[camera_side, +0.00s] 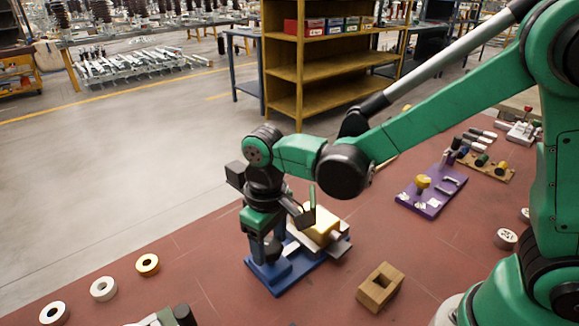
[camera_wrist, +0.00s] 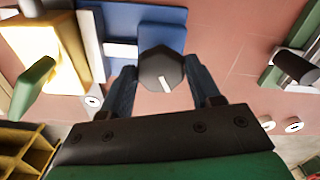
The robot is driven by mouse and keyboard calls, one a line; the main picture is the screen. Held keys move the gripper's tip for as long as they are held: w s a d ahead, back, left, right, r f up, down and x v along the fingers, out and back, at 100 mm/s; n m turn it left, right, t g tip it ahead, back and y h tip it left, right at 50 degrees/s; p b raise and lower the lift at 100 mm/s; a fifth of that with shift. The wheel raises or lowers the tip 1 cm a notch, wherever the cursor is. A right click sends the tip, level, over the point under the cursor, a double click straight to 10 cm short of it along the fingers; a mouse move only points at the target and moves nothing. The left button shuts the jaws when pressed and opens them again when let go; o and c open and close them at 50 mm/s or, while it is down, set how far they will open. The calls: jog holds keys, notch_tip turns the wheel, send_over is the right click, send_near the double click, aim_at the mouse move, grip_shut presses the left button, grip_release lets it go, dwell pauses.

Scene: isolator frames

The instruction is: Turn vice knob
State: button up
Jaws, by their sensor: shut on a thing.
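The vice (camera_side: 290,262) has a blue base and stands on the red-brown table, with a yellow block (camera_side: 318,227) at its jaws. The vice knob (camera_wrist: 161,71) is a dark, many-sided knob with a white mark on its face, seen end-on in the wrist view. My gripper (camera_wrist: 166,82) points down at the knob end of the vice, with one finger on each side of the knob. It is shut on the knob. In the side view my gripper (camera_side: 264,250) partly hides the knob.
A wooden block with a square hole (camera_side: 380,287) lies right of the vice. Several rings, one of them gold (camera_side: 148,265), lie on the table at the left. A purple board (camera_side: 432,192) is farther back. A yellow shelf (camera_side: 330,70) stands beyond the table.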

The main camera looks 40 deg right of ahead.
aim_at(270, 245)
jog(key=shift+m, duration=1.6)
jog(key=o, duration=1.3)
jog(key=shift+r, duration=2.85)
